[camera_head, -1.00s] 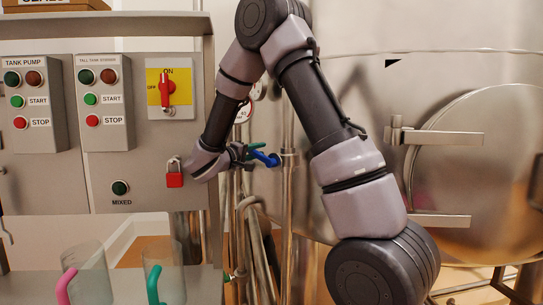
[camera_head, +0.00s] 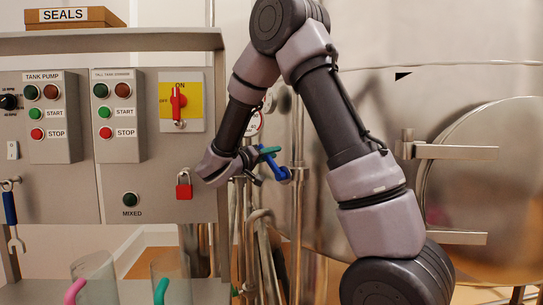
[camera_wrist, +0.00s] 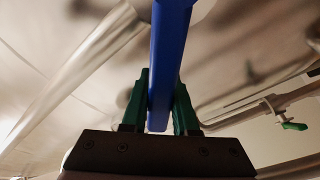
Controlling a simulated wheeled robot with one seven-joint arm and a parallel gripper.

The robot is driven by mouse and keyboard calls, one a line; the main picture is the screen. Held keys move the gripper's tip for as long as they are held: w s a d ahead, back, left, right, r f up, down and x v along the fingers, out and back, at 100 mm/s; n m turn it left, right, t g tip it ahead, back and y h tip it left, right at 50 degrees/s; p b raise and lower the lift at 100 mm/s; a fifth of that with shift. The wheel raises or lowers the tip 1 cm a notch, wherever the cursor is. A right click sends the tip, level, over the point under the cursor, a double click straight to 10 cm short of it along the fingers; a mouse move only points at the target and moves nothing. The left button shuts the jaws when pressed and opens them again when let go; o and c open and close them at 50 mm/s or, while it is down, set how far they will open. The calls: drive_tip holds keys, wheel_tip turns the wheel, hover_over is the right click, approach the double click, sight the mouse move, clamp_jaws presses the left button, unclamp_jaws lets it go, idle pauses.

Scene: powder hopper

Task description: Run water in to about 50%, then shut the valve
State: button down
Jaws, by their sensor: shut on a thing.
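A blue valve handle (camera_head: 279,171) sits by the vertical steel pipe right of the control panel. It fills the upper middle of the wrist view as a long blue bar (camera_wrist: 168,60). My gripper (camera_head: 262,158) is at this handle. In the wrist view its green fingers (camera_wrist: 160,100) are shut on the handle, one on each side. Part of the handle is hidden behind my fingers in the head view. The large steel tank (camera_head: 400,110) stands behind my arm. Its water level cannot be seen.
A control panel (camera_head: 75,195) with buttons, a red switch (camera_head: 178,102) and a red padlock (camera_head: 184,186) is left of my gripper. Two clear jugs stand below. A round gauge (camera_head: 256,122) is partly hidden by my arm. The wrist view shows another green handle (camera_wrist: 294,126).

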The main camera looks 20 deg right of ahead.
drive_tip(key=c, duration=0.7)
unclamp_jaws()
drive_tip(key=shift+a, duration=0.1)
drive_tip(key=v, duration=1)
drive_tip(key=shift+s+a, duration=0.25)
